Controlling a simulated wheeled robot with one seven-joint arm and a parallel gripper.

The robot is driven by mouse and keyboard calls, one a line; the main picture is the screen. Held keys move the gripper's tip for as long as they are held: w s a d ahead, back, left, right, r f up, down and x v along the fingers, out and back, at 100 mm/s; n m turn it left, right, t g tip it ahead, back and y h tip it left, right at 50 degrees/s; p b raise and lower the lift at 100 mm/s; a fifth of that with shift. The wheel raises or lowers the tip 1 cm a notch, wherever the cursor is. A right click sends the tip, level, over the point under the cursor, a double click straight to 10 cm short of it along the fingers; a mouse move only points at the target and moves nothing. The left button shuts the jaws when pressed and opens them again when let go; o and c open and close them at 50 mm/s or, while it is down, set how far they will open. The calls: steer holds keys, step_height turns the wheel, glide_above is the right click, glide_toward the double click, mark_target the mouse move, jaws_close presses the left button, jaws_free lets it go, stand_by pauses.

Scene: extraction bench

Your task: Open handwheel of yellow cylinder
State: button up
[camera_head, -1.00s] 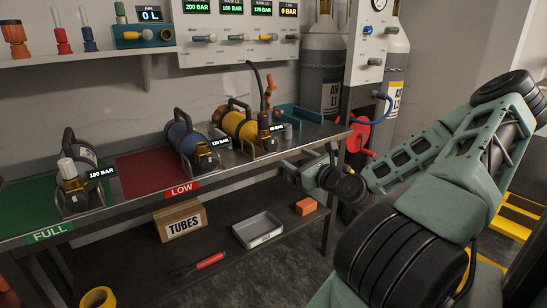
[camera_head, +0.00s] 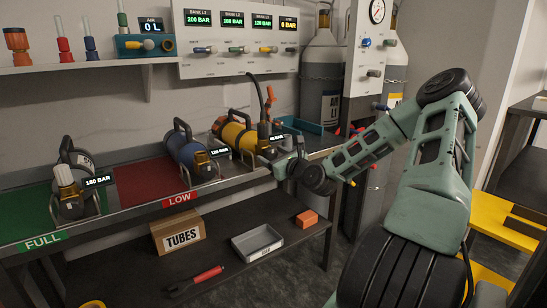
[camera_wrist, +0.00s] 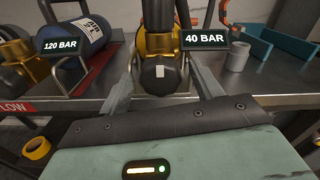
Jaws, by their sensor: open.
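The yellow cylinder (camera_head: 232,134) lies in a cradle at the right end of the bench, its valve end towards my gripper. In the wrist view its brass valve (camera_wrist: 153,42) carries a dark round handwheel (camera_wrist: 160,80) with a white mark, and a display (camera_wrist: 206,39) reads 40 BAR. My gripper (camera_wrist: 162,68) is open, one finger on each side of the handwheel. Whether either finger touches it, I cannot tell. In the head view my gripper (camera_head: 278,160) is at the valve end and hides the handwheel.
A blue cylinder (camera_head: 182,146), reading 120 BAR in the wrist view, lies left of the yellow one. A teal tray (camera_wrist: 278,46) and a grey cup (camera_wrist: 238,57) are close on the right.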

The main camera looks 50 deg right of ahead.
steer(key=c, duration=1)
